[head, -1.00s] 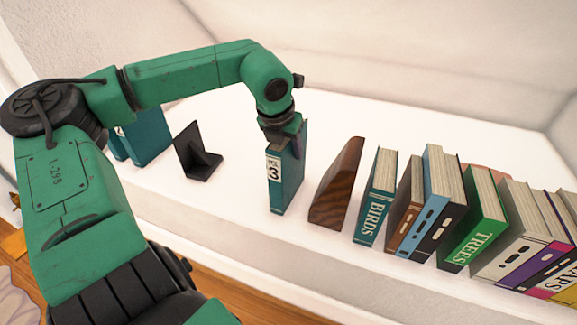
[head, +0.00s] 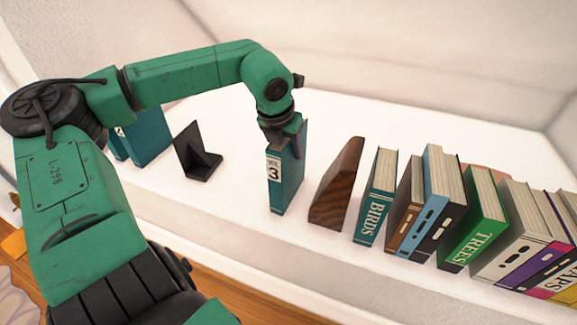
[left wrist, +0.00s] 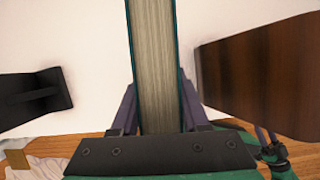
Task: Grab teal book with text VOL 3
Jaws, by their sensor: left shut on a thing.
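The teal book with a white label reading 3 (head: 285,182) stands upright on the white shelf, between a black bookend and a brown wooden bookend. My left gripper (head: 285,132) comes down from above and is shut on the top of this book. In the left wrist view the book's page edges (left wrist: 154,70) run between the two fingers of the left gripper (left wrist: 158,112). The book's lower end appears to rest on the shelf. My right gripper is not clearly seen in the head view.
The black bookend (head: 197,156) stands to the left, with teal books (head: 150,137) behind my arm. The wooden bookend (head: 338,185) is close on the right, followed by the BIRDS book (head: 376,200), the TREES book (head: 474,225) and several others. The white shelf (head: 235,195) is bare around the held book.

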